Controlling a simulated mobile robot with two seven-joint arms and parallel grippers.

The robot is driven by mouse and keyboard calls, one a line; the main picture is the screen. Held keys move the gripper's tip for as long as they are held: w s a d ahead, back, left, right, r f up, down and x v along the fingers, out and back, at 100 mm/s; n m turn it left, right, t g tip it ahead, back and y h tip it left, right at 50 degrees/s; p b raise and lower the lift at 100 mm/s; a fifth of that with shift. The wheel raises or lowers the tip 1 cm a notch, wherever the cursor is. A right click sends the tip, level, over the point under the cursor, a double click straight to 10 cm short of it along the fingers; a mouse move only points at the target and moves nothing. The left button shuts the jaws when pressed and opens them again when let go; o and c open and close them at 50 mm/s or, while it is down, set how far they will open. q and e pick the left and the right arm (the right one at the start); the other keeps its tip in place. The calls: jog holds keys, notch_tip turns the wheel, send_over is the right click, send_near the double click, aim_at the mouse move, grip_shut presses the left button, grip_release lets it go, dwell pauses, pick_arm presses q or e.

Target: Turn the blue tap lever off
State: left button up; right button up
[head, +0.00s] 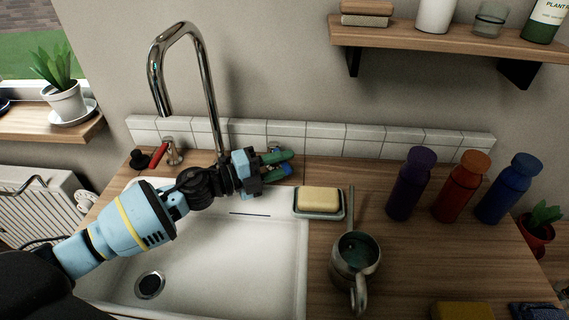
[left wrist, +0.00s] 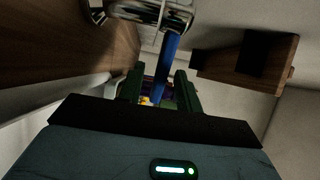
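The blue tap lever (left wrist: 169,62) hangs from a chrome tap body (left wrist: 150,12) in the left wrist view. In the head view only a small blue part (head: 287,170) of it shows beside my gripper's fingers; the rest is hidden. My left gripper (head: 284,162), with green fingers, is at the back edge of the sink. In the left wrist view its fingers (left wrist: 158,92) are apart, with the lever between them, closer to the right finger. I cannot tell whether they touch it. My right gripper is not in view.
A red lever (head: 159,156) and a tall chrome spout (head: 213,100) stand behind the white sink (head: 230,250). A soap dish (head: 334,214) with yellow soap, a metal mug (head: 345,265) and several bottles (head: 412,185) stand to the right. A wooden shelf (head: 450,38) hangs above.

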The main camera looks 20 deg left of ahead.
pick_arm(q)
jog(key=b+v, duration=0.1)
jog(key=v, duration=0.6)
jog(key=shift+s, duration=0.1)
